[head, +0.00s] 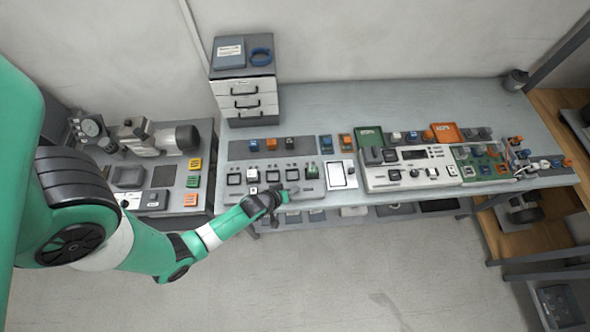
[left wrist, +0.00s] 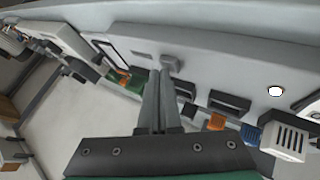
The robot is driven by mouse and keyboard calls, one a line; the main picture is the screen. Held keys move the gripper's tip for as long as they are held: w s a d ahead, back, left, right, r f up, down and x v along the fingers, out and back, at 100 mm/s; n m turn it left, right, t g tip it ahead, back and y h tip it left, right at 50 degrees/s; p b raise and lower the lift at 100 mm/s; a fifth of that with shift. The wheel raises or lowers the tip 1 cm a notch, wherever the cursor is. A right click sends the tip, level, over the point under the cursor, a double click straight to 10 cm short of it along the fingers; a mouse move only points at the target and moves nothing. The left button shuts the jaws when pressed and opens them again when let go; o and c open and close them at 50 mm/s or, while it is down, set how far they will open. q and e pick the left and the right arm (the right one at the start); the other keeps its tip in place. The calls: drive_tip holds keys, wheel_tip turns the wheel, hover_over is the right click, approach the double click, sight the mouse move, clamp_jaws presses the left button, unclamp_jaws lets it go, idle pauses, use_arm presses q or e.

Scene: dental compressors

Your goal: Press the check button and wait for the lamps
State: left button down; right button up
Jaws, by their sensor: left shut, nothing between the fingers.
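My left gripper (head: 280,194) reaches over the front of the workbench, at a grey panel (head: 305,184) with a row of dark square recesses. In the left wrist view its two fingers (left wrist: 164,74) are together with nothing between them. Their tips are close to a small grey block (left wrist: 171,62) on the panel, which may be the check button; I cannot tell whether they touch. A round white spot (left wrist: 275,91) on the panel looks bright, perhaps a lamp. Other lamps are too small to tell. My right gripper is not in view.
A white-framed plate (head: 342,174) and a control unit (head: 405,170) stand to the right of the panel. A drawer cabinet (head: 248,102) stands behind. A compressor (head: 165,139) is on a side table at left.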

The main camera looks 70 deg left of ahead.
use_arm(q)
drive_tip(key=shift+f, duration=0.2)
idle(0.4)
drive_tip(key=shift+r+p, duration=0.7)
drive_tip(key=shift+r, duration=0.15)
wheel_tip(320, 180, up, 5)
drive_tip(key=p, duration=0.4)
drive_tip(key=shift+p, duration=0.4)
